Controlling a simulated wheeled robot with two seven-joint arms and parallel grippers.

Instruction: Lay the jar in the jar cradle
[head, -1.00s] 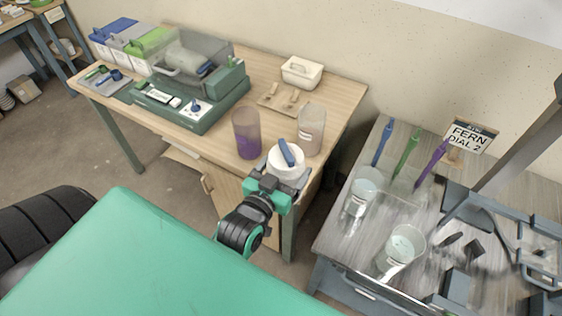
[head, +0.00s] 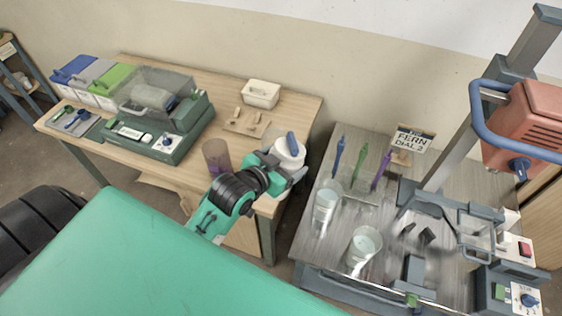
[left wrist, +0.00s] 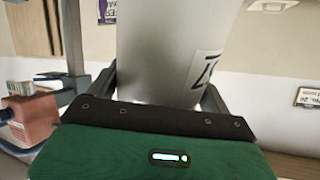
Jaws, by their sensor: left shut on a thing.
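The white jar (head: 287,157) with a blue handle on its lid (head: 293,142) is held upright in my left gripper (head: 284,172). The gripper is shut around the jar, near the right front corner of the wooden table. In the left wrist view the jar's pale wall (left wrist: 170,50), with part of a dark-lettered label, fills the middle between the fingers. I cannot tell for sure which fixture is the jar cradle; a dark grey framed fixture (head: 474,238) stands on the grey table at the right. My right gripper is not in view.
A green machine with a clear cover (head: 160,135) and a purple cup (head: 216,155) stand on the wooden table (head: 215,97). Clear beakers (head: 364,247) and coloured tools (head: 361,160) crowd the grey table. A red motor head (head: 528,120) hangs at right.

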